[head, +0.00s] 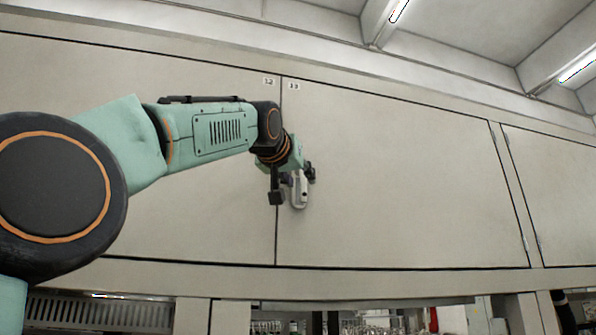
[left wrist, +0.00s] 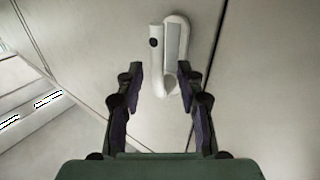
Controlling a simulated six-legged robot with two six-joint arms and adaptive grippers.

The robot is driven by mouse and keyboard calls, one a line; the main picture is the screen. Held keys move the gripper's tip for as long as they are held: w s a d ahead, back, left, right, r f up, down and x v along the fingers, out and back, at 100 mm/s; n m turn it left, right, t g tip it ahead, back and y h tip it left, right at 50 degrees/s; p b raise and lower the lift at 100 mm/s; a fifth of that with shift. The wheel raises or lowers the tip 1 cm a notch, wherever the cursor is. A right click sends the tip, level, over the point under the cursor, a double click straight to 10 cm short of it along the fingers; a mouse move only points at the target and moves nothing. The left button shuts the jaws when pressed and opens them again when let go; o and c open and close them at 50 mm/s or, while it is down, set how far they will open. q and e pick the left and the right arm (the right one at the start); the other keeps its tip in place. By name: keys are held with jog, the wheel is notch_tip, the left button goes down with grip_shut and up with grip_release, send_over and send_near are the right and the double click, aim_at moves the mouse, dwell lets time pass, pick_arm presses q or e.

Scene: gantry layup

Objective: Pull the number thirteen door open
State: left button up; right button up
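The number thirteen door (head: 400,175) is a wide pale panel, flush and shut, right of the seam beside the number twelve door. Its small "13" label (head: 293,86) is at its upper left corner. Its white handle (head: 300,190) is near its left edge, partly hidden by my left gripper (head: 297,176). In the left wrist view, the handle (left wrist: 157,75) shows at and between the fingertips of my left gripper (left wrist: 160,72). The fingers are apart, and the right fingertip overlaps part of the handle. Contact cannot be told. My right gripper is not in view.
The number twelve door (head: 190,210) is shut on the left, partly behind my left arm. Hinges (head: 525,243) line the right edge of the number thirteen door. A ledge (head: 400,282) runs below the doors, with shelves of small items under it.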

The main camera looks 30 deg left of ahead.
pick_arm(q)
jog(key=shift+w+a+f, duration=0.1)
jog(key=shift+a+f, duration=0.05)
jog(key=shift+a, duration=0.1)
jog(key=shift+w+a+f, duration=0.1)
jog(key=shift+w, duration=0.15)
jog(key=shift+w+d+f, duration=0.1)
jog(key=shift+w+d, duration=0.15)
jog(key=shift+w, duration=0.2)
jog(key=shift+c, duration=0.4)
jog(key=shift+d, duration=0.2)
jog(key=shift+c, duration=0.7)
jog(key=shift+s+d, duration=0.1)
jog(key=shift+s, duration=0.05)
jog(key=shift+c, duration=0.8)
jog(key=shift+s+a+r, duration=0.2)
jog(key=shift+s+a, duration=0.1)
jog(key=shift+s, duration=0.05)
jog(key=c, duration=0.3)
jog(key=shift+w+d, duration=0.1)
grip_shut()
